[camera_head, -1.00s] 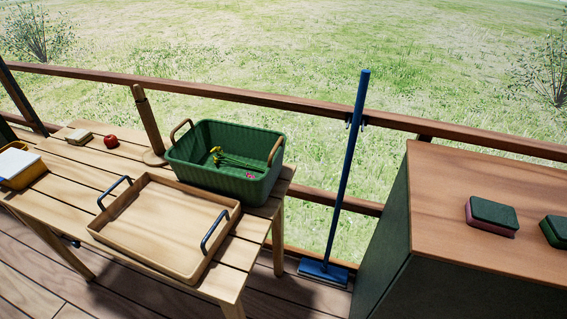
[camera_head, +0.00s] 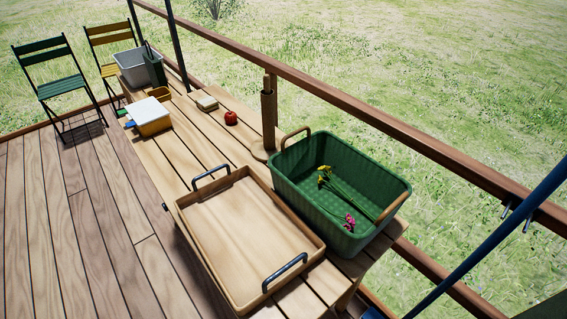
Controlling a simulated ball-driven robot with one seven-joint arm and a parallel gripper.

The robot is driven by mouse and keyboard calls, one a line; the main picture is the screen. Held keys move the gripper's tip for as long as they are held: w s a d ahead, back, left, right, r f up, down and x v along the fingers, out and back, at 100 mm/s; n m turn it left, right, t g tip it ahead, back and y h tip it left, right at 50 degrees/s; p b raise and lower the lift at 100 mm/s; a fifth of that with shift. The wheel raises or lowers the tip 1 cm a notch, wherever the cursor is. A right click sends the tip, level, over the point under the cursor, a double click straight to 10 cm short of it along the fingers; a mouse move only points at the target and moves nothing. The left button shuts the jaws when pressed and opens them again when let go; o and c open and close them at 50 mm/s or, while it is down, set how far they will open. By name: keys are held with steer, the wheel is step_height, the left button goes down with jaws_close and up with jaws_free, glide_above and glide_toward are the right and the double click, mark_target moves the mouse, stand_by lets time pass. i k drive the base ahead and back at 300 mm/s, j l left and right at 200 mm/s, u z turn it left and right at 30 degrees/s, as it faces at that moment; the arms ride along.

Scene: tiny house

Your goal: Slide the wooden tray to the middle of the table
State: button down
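The wooden tray (camera_head: 240,235) is a shallow, empty rectangular tray with two dark metal handles. It lies flat at the near right end of the slatted wooden table (camera_head: 180,150). One handle (camera_head: 211,177) is on its far side and the other handle (camera_head: 285,272) on its near right side. The tray's left edge reaches the table's left edge. My gripper is not in view.
A green basket (camera_head: 320,190) with flowers stands right of the tray, close to it. Beyond the tray are a red apple (camera_head: 231,118), a yellow-and-white container (camera_head: 150,116) and a grey bin (camera_head: 136,67). The middle of the table is largely clear. A railing runs along the right.

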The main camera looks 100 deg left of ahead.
mark_target(253, 243)
steer(key=l+u, duration=0.15)
steer(key=u, duration=0.25)
steer(key=i+l+u, duration=0.1)
steer(key=u, duration=0.3)
steer(key=l+u, duration=0.15)
steer(key=u, duration=0.3)
steer(key=l+u, duration=0.15)
steer(key=u, duration=0.25)
steer(key=l+u, duration=0.15)
steer(key=u, duration=0.25)
steer(key=k+j, duration=0.05)
